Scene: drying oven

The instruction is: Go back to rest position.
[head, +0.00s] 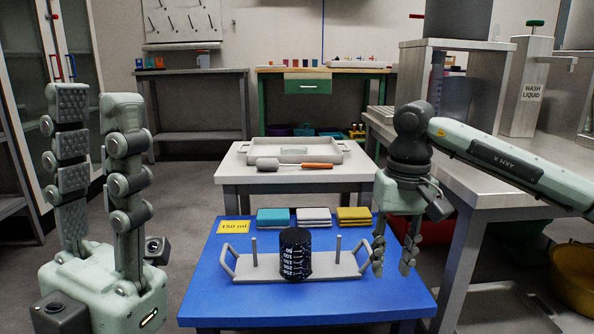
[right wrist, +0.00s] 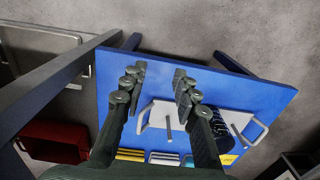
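My left gripper (head: 98,170) is raised at the left of the head view, fingers pointing up, spread apart and empty. My right gripper (head: 393,262) hangs fingers down over the right side of the blue table (head: 215,294). Its two fingers are apart with nothing between them, and the right wrist view (right wrist: 160,72) shows the same. It is near the right handle of a grey tray (head: 250,269). I cannot tell whether it touches the handle. A dark cylinder with white markings (head: 295,255) stands on the tray between two upright pegs.
Teal, white and yellow folded cloths (head: 313,217) and a yellow "150 ml" card (head: 236,227) lie at the table's back. A metal bench (head: 475,185) stands on the right beside my right arm.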

